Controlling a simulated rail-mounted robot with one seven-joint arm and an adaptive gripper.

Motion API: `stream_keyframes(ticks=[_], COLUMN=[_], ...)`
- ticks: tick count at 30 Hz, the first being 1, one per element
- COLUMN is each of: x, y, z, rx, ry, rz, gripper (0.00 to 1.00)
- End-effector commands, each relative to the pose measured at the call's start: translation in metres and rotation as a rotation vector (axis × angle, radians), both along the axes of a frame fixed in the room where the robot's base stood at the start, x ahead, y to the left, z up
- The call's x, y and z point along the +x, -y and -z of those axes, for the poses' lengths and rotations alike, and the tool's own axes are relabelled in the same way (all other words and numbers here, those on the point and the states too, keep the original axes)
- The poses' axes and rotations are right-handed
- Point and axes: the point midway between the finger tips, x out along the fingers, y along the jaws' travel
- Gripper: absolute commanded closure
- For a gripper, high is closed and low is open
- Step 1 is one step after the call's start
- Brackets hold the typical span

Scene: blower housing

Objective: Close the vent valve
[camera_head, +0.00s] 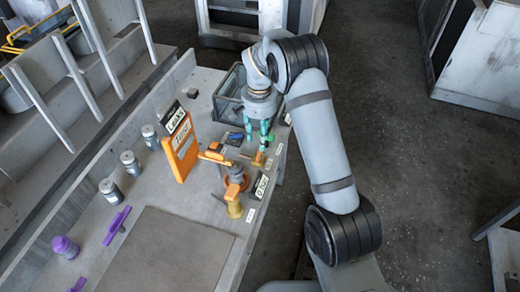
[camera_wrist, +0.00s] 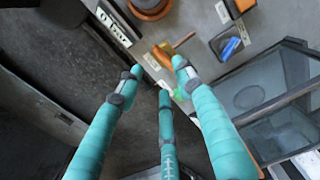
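A small orange valve with a thin brown lever (camera_wrist: 163,53) lies just beyond my fingertips in the wrist view. In the head view a small orange-yellow valve (camera_head: 258,159) sits just below my gripper (camera_head: 258,142) at the bench's right edge. My gripper (camera_wrist: 158,80) has teal fingers spread apart, with nothing held between them. I cannot tell whether a finger touches the valve. Nearby is a larger orange-and-grey fitting (camera_head: 236,178) with a yellow-brown part (camera_head: 235,208) in front. The small labels are too small to read, so I cannot tell which valve is the vent.
A grey open crate (camera_head: 228,103) is behind. Jars (camera_head: 130,163) and purple parts (camera_head: 117,225) lie left. A flat grey mat (camera_head: 165,262) is clear.

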Motion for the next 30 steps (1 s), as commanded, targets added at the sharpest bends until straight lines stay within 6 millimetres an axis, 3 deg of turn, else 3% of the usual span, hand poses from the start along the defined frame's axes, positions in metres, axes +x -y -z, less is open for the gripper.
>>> stream_keyframes(ticks=[6, 12, 24, 30], x=[-0.001, 0.0, 0.001, 0.001], y=[0.001, 0.001, 0.0, 0.0], z=[0.041, 0.068, 0.079, 0.079], rx=[-0.001, 0.0, 0.002, 0.002], ry=[-0.005, -0.002, 0.001, 0.001], rz=[0.0, 0.0, -0.001, -0.001], gripper=[0.64, 0.64, 0.64, 0.74])
